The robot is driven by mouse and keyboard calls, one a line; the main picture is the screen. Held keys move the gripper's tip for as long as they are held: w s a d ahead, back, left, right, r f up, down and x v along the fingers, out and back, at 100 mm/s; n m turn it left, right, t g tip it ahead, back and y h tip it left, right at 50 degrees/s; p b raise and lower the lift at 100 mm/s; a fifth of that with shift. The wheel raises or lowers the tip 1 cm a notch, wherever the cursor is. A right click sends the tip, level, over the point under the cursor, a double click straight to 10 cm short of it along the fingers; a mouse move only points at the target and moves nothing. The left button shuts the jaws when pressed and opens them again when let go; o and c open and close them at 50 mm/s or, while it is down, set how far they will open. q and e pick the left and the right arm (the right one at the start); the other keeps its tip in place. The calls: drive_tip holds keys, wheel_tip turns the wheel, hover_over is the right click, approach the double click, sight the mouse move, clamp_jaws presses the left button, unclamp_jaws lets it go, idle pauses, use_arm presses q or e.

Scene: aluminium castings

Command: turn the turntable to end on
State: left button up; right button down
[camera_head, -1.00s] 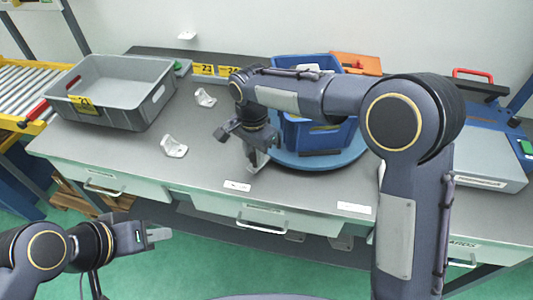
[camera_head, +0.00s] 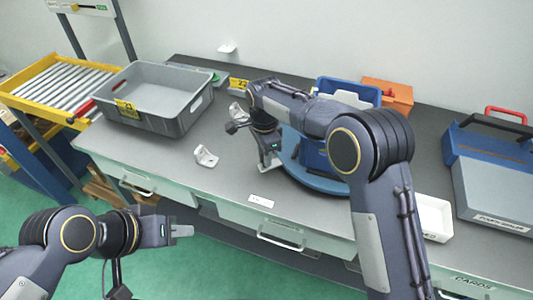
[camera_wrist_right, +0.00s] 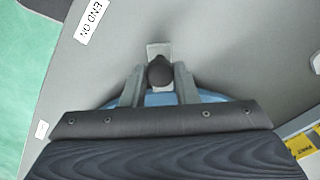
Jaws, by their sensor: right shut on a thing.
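The blue round turntable (camera_head: 318,184) lies on the grey bench, with a blue bin (camera_head: 313,156) on it, partly hidden by my right arm. My right gripper (camera_head: 268,162) is at the turntable's left edge. In the right wrist view, its fingers (camera_wrist_right: 160,85) close on a dark round knob (camera_wrist_right: 160,70) on a pale tab, with the blue disc showing beneath. The "END ON" label (camera_wrist_right: 90,20) lies on the bench ahead; it appears as a white plate (camera_head: 261,201) near the front edge. My left gripper (camera_head: 182,231) is away from the bench, its finger gap unclear.
A grey crate (camera_head: 150,112) stands at the left. White castings (camera_head: 206,156) lie between it and my right gripper. A white tray (camera_head: 433,218) and a blue-and-grey case (camera_head: 490,180) are to the right. An orange box (camera_head: 388,97) stands behind the turntable.

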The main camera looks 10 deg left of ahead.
drive_tip(key=shift+w+r, duration=0.2)
drive_tip(key=shift+w, duration=0.05)
drive_tip(key=c, duration=1.1)
unclamp_jaws()
drive_tip(key=shift+w+f, duration=0.1)
drive_tip(key=shift+f, duration=0.05)
drive_tip(key=shift+c, duration=0.2)
wheel_tip(320, 180, up, 7)
drive_tip(key=shift+f, duration=0.2)
drive_tip(key=shift+r, duration=0.65)
